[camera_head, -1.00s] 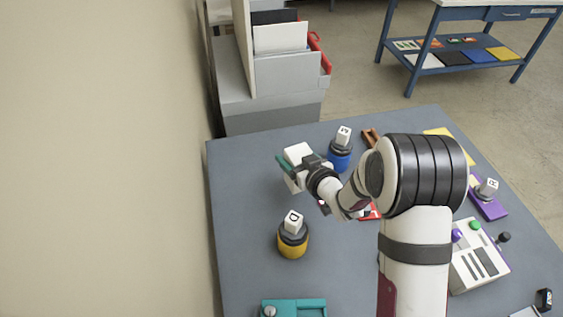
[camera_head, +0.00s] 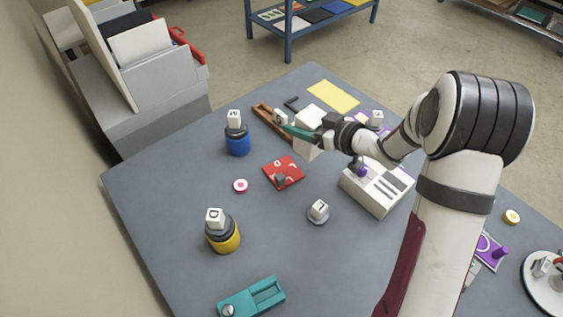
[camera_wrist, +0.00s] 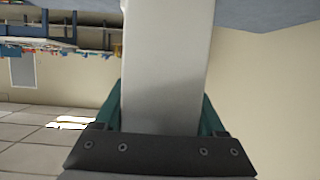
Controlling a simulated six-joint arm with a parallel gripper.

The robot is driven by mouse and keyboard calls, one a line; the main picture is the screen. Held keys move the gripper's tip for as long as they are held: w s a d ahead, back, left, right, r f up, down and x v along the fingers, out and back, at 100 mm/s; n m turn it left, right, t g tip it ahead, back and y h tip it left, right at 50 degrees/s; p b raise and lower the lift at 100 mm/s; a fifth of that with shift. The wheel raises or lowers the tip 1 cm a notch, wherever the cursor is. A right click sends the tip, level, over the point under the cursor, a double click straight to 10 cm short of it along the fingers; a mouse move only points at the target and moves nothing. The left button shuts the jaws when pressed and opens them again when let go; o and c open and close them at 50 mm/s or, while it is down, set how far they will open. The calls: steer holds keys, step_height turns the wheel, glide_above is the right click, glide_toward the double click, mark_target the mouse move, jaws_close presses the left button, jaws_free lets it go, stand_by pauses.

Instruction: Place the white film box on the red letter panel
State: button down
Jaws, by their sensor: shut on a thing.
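The white film box (camera_head: 309,146) is a plain white block held upright between the teal fingers of my gripper (camera_head: 301,131). In the wrist view the box (camera_wrist: 166,70) fills the space between the two teal fingers (camera_wrist: 165,118). The red letter panel (camera_head: 290,168) lies flat on the grey table, with a small dark piece (camera_head: 280,180) and pale marks on it. In the head view the box appears up and to the right of the panel, apart from it. Its height above the table is hard to tell.
A wooden tray (camera_head: 266,115) and a blue pot (camera_head: 238,144) with a lettered cube stand left of the box. A white control box (camera_head: 376,190) stands to the right. A yellow pot (camera_head: 222,236), a pink disc (camera_head: 240,186) and another lettered cube (camera_head: 319,208) surround the panel.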

steer(key=d, duration=0.6)
glide_above(285, 160)
steer(key=shift+m+h, duration=0.3)
steer(key=shift+h, duration=0.1)
steer(key=shift+f, duration=5.45)
steer(key=shift+f, duration=0.1)
